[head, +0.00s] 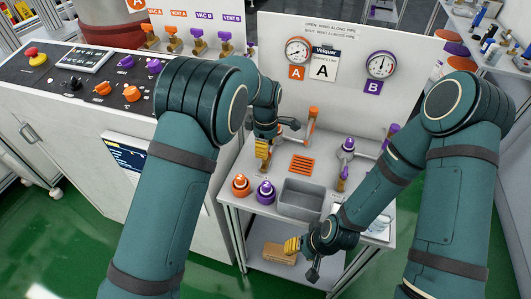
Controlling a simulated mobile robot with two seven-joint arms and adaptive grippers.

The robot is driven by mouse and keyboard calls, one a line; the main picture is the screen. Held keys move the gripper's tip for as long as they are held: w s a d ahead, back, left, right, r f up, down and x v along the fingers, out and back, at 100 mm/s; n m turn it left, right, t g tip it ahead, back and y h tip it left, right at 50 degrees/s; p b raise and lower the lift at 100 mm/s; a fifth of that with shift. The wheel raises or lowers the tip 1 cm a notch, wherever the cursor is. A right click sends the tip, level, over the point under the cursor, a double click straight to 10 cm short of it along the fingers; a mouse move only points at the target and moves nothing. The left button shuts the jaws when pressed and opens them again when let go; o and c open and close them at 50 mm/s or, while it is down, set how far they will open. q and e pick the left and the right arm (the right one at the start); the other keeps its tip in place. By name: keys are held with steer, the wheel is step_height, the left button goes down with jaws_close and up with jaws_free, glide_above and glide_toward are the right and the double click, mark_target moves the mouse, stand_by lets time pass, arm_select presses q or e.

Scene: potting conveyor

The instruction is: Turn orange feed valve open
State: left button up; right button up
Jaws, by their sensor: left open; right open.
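The bench has orange fittings on its A side and purple fittings on its B side. An orange upright piece (311,126), apparently the orange feed valve or its pipe, stands in front of the back panel; its wing's angle is too small to tell. A purple valve (348,146) stands further right. My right gripper (302,258) is open and empty, low at the bench's front edge.
Orange-topped (241,185) and purple-topped (266,191) items stand at the bench's front left, beside a grey bin (300,200). An orange slotted piece (301,165) lies behind. The panel carries gauge A (297,50) and gauge B (381,65). A control console (90,75) is left.

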arm_select(q)
steer(key=shift+f, duration=1.2)
steer(key=shift+c, duration=0.4)
jaws_close()
